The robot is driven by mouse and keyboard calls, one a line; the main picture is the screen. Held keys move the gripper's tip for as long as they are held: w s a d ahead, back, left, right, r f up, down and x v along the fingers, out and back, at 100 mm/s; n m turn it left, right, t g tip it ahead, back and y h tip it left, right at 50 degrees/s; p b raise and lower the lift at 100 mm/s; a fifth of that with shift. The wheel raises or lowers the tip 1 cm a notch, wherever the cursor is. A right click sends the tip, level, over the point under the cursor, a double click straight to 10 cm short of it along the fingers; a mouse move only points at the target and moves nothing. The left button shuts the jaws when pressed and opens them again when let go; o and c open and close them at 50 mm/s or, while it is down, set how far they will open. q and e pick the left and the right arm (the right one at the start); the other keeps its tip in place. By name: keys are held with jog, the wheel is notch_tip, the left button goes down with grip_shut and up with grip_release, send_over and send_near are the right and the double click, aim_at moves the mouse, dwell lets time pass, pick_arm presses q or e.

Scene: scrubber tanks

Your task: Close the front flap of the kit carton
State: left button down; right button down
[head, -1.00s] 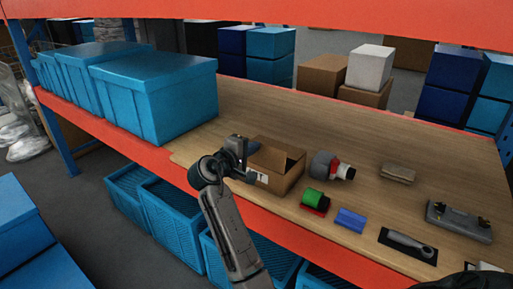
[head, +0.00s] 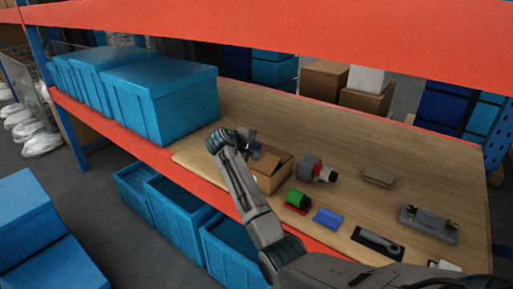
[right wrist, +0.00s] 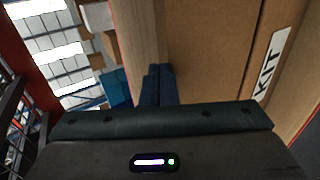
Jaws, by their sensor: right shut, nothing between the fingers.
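The kit carton (head: 277,176) is a small brown cardboard box on the wooden shelf board. Its top shows tan flap surfaces (head: 266,162), partly hidden by my right gripper; I cannot tell from here how far the front flap is folded. In the right wrist view the carton's cardboard (right wrist: 195,50) fills the upper middle, with the white KIT label (right wrist: 269,65) on its face at the right. My right gripper (head: 254,146) is at the carton's left upper side. Its fingers (right wrist: 158,86) are together and empty, close beside the cardboard; contact is unclear. My left gripper is out of view.
Blue lidded bins (head: 165,100) stand left of the carton. The orange shelf beam (head: 205,190) runs along the front. Bare board lies behind.

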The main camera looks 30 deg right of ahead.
jog(key=shift+w+d+f, duration=0.1)
jog(key=shift+d, duration=0.15)
jog(key=shift+d+f, duration=0.15)
jog(key=shift+f, duration=0.05)
jog(key=shift+w+d+f, duration=0.25)
jog(key=shift+w+f, duration=0.1)
jog(key=shift+f, duration=0.15)
jog(key=shift+w+d+f, duration=0.15)
jog(key=shift+d+f, duration=0.1)
jog(key=shift+f, duration=0.1)
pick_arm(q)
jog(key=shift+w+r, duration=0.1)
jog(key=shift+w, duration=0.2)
pick_arm(e)
jog(key=shift+d+f, duration=0.1)
jog(key=shift+f, duration=0.05)
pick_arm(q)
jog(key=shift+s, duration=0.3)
pick_arm(e)
jog(key=shift+f, duration=0.2)
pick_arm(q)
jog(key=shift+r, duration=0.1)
pick_arm(e)
jog(key=shift+r, duration=0.2)
dwell(0.5)
pick_arm(q)
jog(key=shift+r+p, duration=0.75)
jog(key=shift+p, duration=0.15)
pick_arm(e)
jog(key=shift+r, duration=0.75)
